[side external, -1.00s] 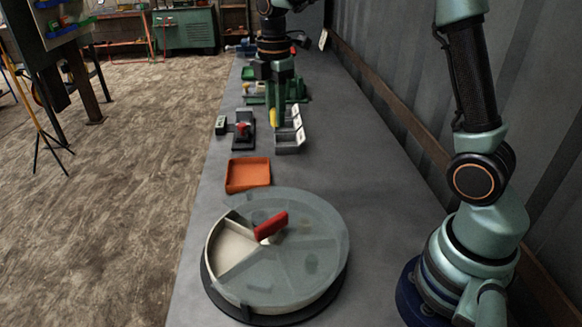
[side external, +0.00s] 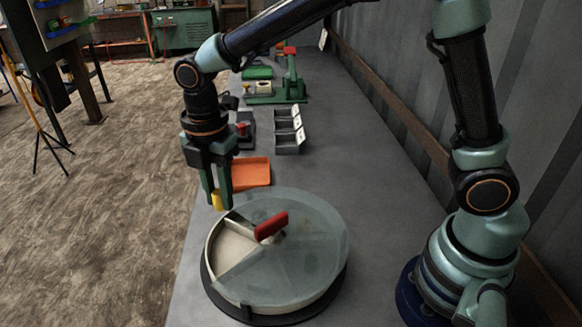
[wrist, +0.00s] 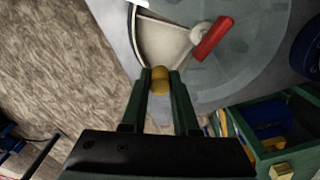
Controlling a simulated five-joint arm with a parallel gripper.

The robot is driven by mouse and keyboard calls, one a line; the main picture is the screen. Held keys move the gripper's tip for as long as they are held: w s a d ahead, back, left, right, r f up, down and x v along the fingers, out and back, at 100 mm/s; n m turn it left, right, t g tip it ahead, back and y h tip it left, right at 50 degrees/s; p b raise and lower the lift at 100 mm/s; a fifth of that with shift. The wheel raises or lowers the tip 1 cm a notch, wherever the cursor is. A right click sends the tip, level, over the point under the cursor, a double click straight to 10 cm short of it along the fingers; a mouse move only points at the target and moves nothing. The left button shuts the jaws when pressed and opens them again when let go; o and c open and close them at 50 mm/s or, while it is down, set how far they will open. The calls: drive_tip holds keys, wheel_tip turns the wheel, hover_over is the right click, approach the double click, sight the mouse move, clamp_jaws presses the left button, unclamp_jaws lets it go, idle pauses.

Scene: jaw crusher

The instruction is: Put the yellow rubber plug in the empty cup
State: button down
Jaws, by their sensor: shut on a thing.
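My gripper (side external: 218,198) is shut on the yellow rubber plug (side external: 217,202). It holds the plug above the bench beside the round turntable (side external: 241,312), at its far left side. In the wrist view the plug (wrist: 160,86) sits between both fingers. The turntable has a clear cover (side external: 310,245) with a red handle (side external: 270,225). An open wedge-shaped compartment (side external: 232,248) at its left looks empty; it also shows in the wrist view (wrist: 160,42). I cannot tell which of these is called the cup.
An orange tray (side external: 255,172) lies behind the turntable, close to my gripper. Farther back are a grey rack of small labelled bins (side external: 288,150), a dark device with a red knob (side external: 243,129) and a green press (side external: 291,85). The right strip of bench is clear.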

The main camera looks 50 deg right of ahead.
sight(231, 254)
wheel_tip(231, 254, down, 13)
drive_tip(key=shift+r, duration=0.1)
idle(0.3)
drive_tip(key=shift+f, duration=0.2)
drive_tip(key=c, duration=0.7)
unclamp_jaws()
drive_tip(key=shift+r, duration=0.1)
